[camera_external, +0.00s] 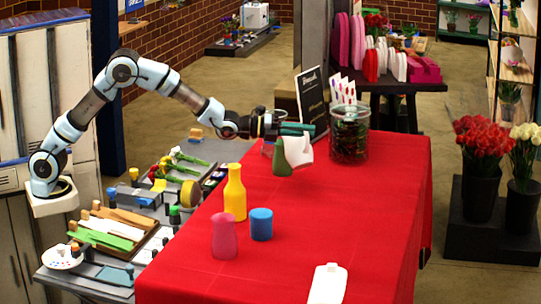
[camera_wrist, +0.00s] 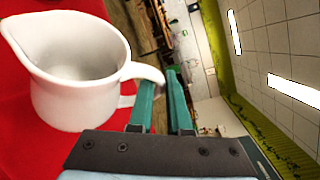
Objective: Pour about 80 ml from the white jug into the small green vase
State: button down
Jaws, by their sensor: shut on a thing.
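The white jug (camera_external: 299,151) is in my gripper (camera_external: 300,129), above the far part of the red-covered table, and looks tilted. In the wrist view the jug (camera_wrist: 80,95) shows its open mouth, with the spout at the upper left and the handle at my gripper's green fingers (camera_wrist: 160,82). My gripper is shut on the handle. The vase does not show in the wrist view. I cannot make out any water or stream.
A large glass jar (camera_external: 349,136) and a black sign (camera_external: 311,102) stand close behind the jug. A yellow bottle (camera_external: 235,194), blue cup (camera_external: 261,225) and pink vessel (camera_external: 224,238) stand nearer. A white flat piece (camera_external: 328,284) lies at the front. The table's right side (camera_external: 370,215) is clear.

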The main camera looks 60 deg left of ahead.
jog(key=d+f+m+g+y+b, duration=0.1)
jog(key=d+f+m+y+b, duration=0.2)
jog(key=d+f+m, duration=0.3)
jog(key=shift+d+f+g+y+b, duration=0.35)
jog(key=shift+d+f+b, duration=0.3)
jog(key=shift+f, duration=0.6)
